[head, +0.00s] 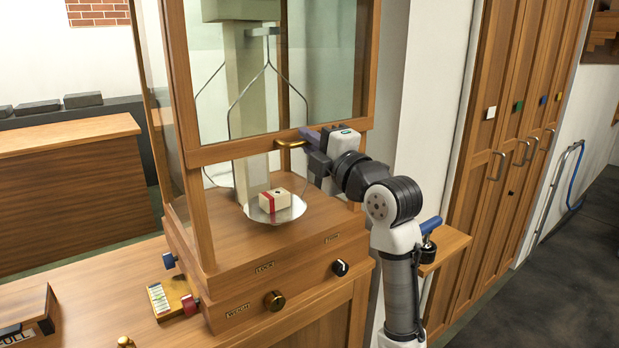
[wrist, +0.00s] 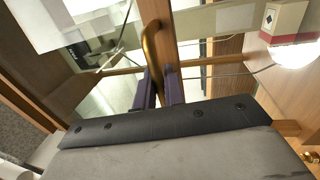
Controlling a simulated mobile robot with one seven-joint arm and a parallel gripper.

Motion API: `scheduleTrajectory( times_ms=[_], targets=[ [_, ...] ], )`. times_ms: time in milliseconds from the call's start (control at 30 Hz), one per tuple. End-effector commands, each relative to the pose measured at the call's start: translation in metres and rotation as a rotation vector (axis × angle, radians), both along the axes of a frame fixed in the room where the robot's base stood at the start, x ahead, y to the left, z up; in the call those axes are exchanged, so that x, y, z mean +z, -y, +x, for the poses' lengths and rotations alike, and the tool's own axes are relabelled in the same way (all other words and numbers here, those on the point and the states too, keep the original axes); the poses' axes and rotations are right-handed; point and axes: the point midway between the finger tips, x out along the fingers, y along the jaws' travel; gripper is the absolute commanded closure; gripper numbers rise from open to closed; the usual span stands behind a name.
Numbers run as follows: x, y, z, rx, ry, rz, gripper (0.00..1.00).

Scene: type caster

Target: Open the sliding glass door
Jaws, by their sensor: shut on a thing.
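The glass case has a front sliding door with a wooden bottom rail (head: 235,148) and a brass handle (head: 291,143). The rail is well above the case's wooden base, with an open gap below it. My gripper (head: 308,138) is at the handle, reaching in from the right. In the wrist view, its purple fingers (wrist: 162,86) are close together at the lower end of the brass handle (wrist: 151,48). They are shut on the handle, though the exact contact is partly hidden.
A metal pan (head: 283,217) holding a cream and red block (head: 275,200) is inside the case. Knobs (head: 274,300) line the base front. A small wooden shelf (head: 447,245) stands right of the case, beside my arm. Tall wooden cabinets (head: 490,150) are at right.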

Motion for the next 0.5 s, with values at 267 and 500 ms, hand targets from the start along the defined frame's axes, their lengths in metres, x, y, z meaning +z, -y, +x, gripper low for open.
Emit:
scheduleTrajectory(
  times_ms=[267, 500],
  targets=[
    [0.059, 0.000, -0.001, -0.001, 0.007, 0.001, 1.00],
    [0.072, 0.001, 0.000, -0.001, 0.005, 0.002, 1.00]
  ],
)
